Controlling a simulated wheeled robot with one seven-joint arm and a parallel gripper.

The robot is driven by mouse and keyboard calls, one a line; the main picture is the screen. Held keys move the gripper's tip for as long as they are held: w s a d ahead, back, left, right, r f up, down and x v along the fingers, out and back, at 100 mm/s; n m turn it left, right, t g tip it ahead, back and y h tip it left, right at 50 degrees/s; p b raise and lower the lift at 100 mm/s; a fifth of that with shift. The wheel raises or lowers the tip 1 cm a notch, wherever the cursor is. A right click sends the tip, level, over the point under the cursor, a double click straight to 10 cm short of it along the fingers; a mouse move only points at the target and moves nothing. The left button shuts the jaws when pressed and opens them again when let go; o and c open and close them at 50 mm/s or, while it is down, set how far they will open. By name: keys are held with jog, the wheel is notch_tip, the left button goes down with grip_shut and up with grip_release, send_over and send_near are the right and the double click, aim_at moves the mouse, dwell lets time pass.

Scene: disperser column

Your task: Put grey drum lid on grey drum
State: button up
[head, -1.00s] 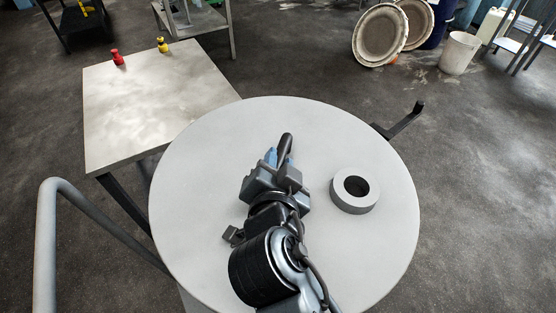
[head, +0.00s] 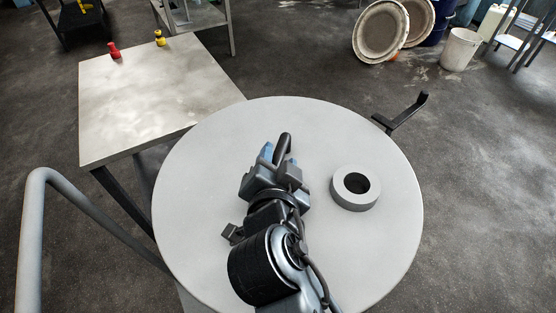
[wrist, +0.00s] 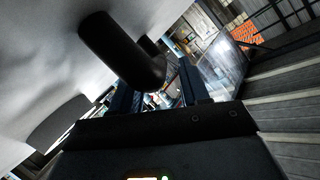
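The grey drum lid (head: 205,215) is the large pale disc filling the middle of the head view. It carries a grey ring (head: 340,200) and a black bent handle (head: 283,148). The lid surface also fills the left of the wrist view (wrist: 45,55). My gripper (head: 280,160) is over the lid, its blue fingers on either side of the handle. In the wrist view the handle (wrist: 115,45) reaches the fingers, which appear shut on it, though the contact is partly hidden. I cannot see the grey drum's body; the lid covers the area below.
A metal table (head: 150,95) stands at the left, with a red object (head: 114,51) and a yellow object (head: 159,39) on it. A black lever (head: 405,112) sticks out beyond the lid's right edge. A grey tube rail (head: 35,220) rises at the left. Open floor lies to the right.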

jog(key=shift+o, duration=1)
jog(key=shift+s+f, duration=0.1)
jog(key=shift+f, duration=0.1)
jog(key=shift+b+v, duration=0.7)
jog(key=shift+v, duration=3.2)
jog(key=shift+r, duration=0.25)
